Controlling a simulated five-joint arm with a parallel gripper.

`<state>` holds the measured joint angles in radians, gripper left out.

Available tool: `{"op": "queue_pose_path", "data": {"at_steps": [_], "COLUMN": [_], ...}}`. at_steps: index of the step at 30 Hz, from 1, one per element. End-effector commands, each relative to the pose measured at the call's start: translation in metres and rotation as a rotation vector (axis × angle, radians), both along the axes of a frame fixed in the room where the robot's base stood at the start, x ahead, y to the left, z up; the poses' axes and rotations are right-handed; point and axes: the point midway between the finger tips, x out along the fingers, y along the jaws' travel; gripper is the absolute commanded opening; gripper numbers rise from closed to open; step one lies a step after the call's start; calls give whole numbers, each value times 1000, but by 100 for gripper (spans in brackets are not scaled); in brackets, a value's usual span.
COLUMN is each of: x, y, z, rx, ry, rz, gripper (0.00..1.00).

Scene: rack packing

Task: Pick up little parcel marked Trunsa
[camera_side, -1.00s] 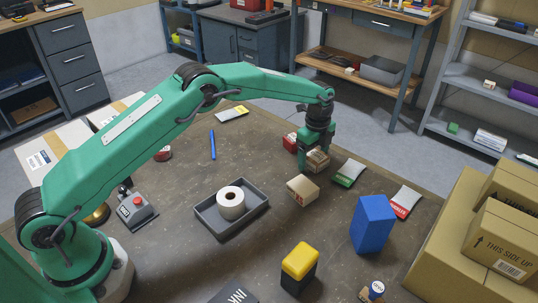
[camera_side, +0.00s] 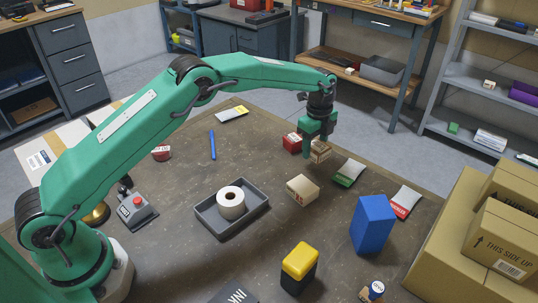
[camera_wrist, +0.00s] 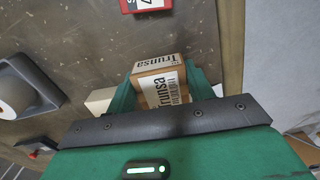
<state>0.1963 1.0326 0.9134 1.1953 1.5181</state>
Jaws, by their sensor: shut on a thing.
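The little parcel marked Trunsa (camera_wrist: 158,86) is a brown box with a white label, seen in the wrist view between my green fingers. My gripper (camera_side: 317,150) is shut on it near the table's far right edge. In the side view the parcel (camera_side: 320,152) is partly hidden by my fingers and appears slightly raised above the table. Its label faces the wrist camera.
A red box (camera_side: 292,143) stands just left of my gripper. A cream box (camera_side: 302,190) lies nearer the camera. A grey tray (camera_side: 205,222) holds a white roll (camera_side: 231,204). A blue block (camera_side: 373,224) stands nearer the front.

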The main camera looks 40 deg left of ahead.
Motion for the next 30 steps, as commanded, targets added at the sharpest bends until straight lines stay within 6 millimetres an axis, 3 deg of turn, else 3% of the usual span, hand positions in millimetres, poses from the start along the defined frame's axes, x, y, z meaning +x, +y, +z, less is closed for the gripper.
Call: {"op": "queue_pose_path", "data": {"at_steps": [18, 30], "x": [-61, -78], "y": [-68, -86], "z": [59, 74], "rx": [0, 0], "ry": [-1, 0], "rz": [-3, 1], "gripper": [29, 29]}}
